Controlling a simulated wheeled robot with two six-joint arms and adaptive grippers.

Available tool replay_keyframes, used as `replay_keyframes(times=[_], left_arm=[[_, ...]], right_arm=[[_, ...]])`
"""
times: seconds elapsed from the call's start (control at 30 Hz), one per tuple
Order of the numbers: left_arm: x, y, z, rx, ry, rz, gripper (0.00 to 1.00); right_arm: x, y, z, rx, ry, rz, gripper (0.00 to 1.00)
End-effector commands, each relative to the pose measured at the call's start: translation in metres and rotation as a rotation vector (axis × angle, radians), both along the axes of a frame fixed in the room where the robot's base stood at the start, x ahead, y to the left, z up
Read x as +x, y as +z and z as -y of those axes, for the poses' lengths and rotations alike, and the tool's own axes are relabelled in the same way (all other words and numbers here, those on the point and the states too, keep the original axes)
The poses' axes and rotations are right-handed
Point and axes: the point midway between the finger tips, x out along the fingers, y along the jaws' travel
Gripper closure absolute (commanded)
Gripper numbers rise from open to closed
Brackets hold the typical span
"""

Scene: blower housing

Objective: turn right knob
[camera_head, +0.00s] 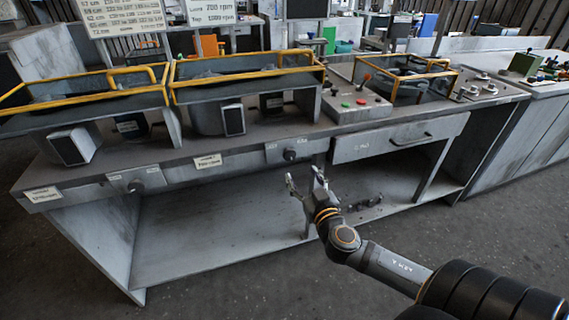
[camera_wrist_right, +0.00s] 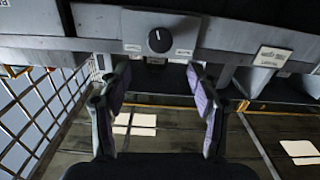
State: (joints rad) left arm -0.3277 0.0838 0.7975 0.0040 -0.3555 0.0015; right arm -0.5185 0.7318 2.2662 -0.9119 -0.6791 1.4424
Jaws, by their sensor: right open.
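The right knob (camera_head: 289,154) is a small dark round knob on a light plate on the front edge of the grey workbench (camera_head: 215,225). In the right wrist view the knob (camera_wrist_right: 159,40) is dark with a white pointer line and sits above and beyond the fingertips. My right gripper (camera_head: 305,181) is open and empty, in front of the bench and a little below the knob. Its two fingers (camera_wrist_right: 159,82) are spread apart in the wrist view and do not touch the knob. A second, left knob (camera_head: 136,186) is on the same edge. My left gripper is not in view.
A drawer with a handle (camera_head: 410,139) is right of the knob. Yellow-railed housings (camera_head: 245,72) and a control box with buttons (camera_head: 356,104) stand on the bench. An open lower shelf lies below. The floor in front is clear.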

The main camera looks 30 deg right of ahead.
Motion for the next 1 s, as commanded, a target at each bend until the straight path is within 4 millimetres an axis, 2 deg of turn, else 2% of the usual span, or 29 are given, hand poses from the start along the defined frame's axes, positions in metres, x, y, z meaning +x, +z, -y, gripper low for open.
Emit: replay_keyframes(times=[0.27,0.4,0.5,0.63,0.87,0.9,1.0], left_arm=[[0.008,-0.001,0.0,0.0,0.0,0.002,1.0],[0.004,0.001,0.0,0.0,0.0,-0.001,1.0],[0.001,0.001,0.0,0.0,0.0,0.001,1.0],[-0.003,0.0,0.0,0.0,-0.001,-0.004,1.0],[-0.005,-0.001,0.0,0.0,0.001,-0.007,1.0],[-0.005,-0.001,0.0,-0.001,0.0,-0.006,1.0],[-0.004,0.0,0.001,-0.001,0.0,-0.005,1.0]], right_arm=[[0.05,0.001,0.012,0.006,-0.003,0.005,0.37],[0.077,0.002,0.018,0.006,-0.001,0.002,0.37],[0.089,0.001,0.022,0.003,-0.001,0.0,0.37],[0.098,0.0,0.023,0.001,0.0,-0.002,0.37],[0.099,-0.001,0.023,0.0,0.001,-0.002,0.37],[0.099,-0.001,0.023,0.0,0.001,-0.002,0.39],[0.099,-0.001,0.023,0.0,0.001,-0.002,0.52]])
